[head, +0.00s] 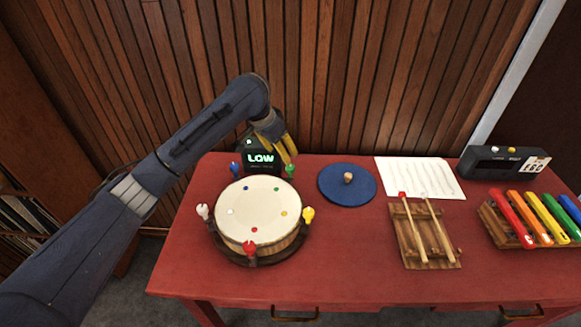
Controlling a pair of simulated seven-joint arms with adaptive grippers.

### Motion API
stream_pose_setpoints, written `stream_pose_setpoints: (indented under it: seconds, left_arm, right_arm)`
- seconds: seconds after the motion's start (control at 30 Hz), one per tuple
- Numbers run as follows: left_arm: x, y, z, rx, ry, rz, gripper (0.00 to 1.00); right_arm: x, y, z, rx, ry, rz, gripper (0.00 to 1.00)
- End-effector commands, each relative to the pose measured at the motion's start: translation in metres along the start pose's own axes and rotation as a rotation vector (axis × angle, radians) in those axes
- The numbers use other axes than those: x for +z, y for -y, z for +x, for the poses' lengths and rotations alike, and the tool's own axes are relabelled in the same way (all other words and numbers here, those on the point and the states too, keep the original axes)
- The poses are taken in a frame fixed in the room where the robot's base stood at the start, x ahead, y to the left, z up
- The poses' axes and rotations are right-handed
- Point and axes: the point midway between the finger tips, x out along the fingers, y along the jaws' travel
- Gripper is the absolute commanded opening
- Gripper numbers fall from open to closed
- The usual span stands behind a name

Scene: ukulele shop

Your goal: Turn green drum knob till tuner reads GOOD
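The drum (257,212) stands at the left of the red table, with a pale head bearing coloured dots and several coloured knobs around its rim. The green knob (290,171) is at the drum's back right. The tuner (262,160) behind the drum is a dark box with a lit screen reading LOW. My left gripper (290,158) comes in from the left, its yellow fingers pointing down just above and behind the green knob. I cannot tell whether the fingers touch it or how far apart they are. My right gripper is out of view.
A blue knob (234,168), white knob (203,211), red knob (249,247) and yellow knob (308,215) ring the drum. To its right are a blue disc lid (338,190), paper (420,177), mallet rack (414,245), xylophone (541,217) and black device (490,164).

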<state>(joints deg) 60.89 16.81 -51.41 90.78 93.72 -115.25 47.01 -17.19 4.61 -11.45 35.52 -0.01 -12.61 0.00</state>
Motion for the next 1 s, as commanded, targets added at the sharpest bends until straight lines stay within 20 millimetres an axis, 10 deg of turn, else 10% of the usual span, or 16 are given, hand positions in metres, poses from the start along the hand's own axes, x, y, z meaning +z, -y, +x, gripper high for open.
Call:
stream_pose_setpoints:
  seconds: [0.5,1.0]
  left_arm:
    - [0.0,0.0,0.083,0.002,0.001,-0.003,0.49]
    - [0.0,0.0,0.102,0.0,0.0,-0.001,0.49]
  right_arm:
    - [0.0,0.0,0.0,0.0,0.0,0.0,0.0]
    - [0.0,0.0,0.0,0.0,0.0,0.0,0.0]
